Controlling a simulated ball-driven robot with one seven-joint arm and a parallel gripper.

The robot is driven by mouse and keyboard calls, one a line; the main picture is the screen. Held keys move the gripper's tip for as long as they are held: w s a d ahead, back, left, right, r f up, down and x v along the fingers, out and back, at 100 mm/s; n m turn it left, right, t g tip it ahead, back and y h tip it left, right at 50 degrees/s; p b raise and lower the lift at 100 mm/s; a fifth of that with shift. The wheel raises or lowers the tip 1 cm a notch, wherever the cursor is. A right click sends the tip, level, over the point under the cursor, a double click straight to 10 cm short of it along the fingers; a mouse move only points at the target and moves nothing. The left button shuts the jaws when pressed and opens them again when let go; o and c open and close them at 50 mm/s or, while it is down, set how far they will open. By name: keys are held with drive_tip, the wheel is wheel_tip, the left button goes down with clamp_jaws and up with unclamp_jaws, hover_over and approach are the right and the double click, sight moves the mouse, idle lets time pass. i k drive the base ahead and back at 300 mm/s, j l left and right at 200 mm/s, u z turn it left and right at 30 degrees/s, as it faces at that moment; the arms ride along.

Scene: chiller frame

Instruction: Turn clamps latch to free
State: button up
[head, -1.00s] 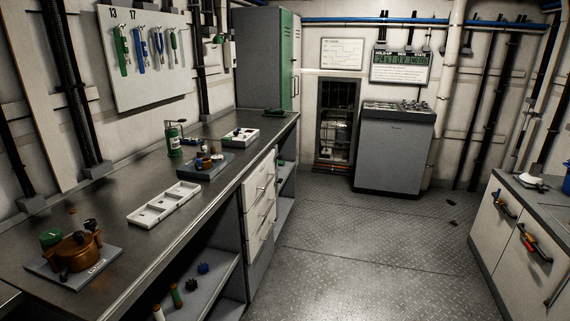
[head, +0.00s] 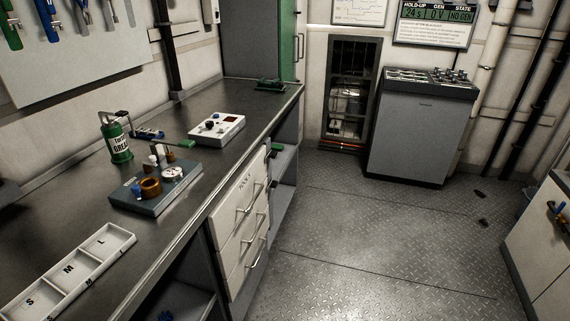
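A dark upright frame (head: 351,92) stands in a recess of the far wall, with rails or bars and pale parts inside. It may be the chiller frame. No clamps latch can be made out; any latch there is too small or dark to tell, and so is its setting. Orange-red parts (head: 343,146) run along the foot of the frame. My gripper is not in view.
A grey console (head: 410,135) stands right of the frame, below a display panel (head: 437,22). A long workbench (head: 190,118) on the left holds a green can (head: 117,142), a grey block fixture and trays. The plate floor (head: 370,235) is clear ahead.

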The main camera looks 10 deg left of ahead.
sight(273, 183)
drive_tip(key=i, duration=1.9)
drive_tip(key=i+z, duration=0.2)
drive_tip(key=i, duration=0.35)
drive_tip(key=j, duration=0.05)
